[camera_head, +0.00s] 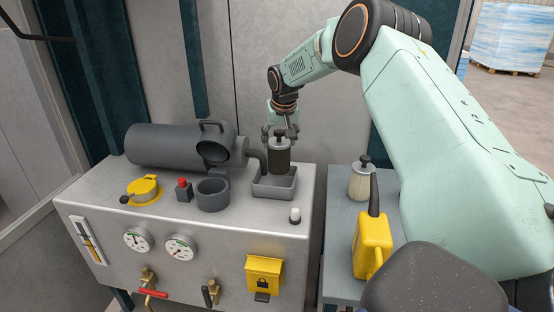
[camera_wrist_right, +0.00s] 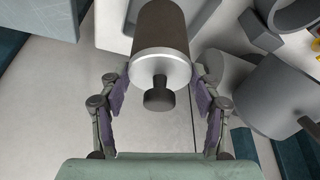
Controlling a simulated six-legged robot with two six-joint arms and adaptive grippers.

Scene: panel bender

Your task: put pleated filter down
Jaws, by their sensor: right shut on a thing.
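A dark brown, dirty-looking pleated filter (camera_head: 280,159) with a pale end cap and a black knob stands upright at the back of a grey open tray (camera_head: 274,192). I cannot tell whether its bottom touches the tray floor. My right gripper (camera_head: 280,136) comes down from above and is shut on the filter at its knob. In the right wrist view the filter (camera_wrist_right: 160,35) lies between the two fingers, knob toward the palm. A second, cream pleated filter (camera_head: 361,184) with a black knob stands on the grey side table. My left gripper is out of view.
A dark grey cylindrical housing (camera_head: 165,146) with an open end lies left of the tray. A grey ring-shaped cup (camera_head: 212,196), a red button (camera_head: 183,188) and a yellow cap (camera_head: 144,190) sit in front. A yellow oil can (camera_head: 372,235) stands on the side table.

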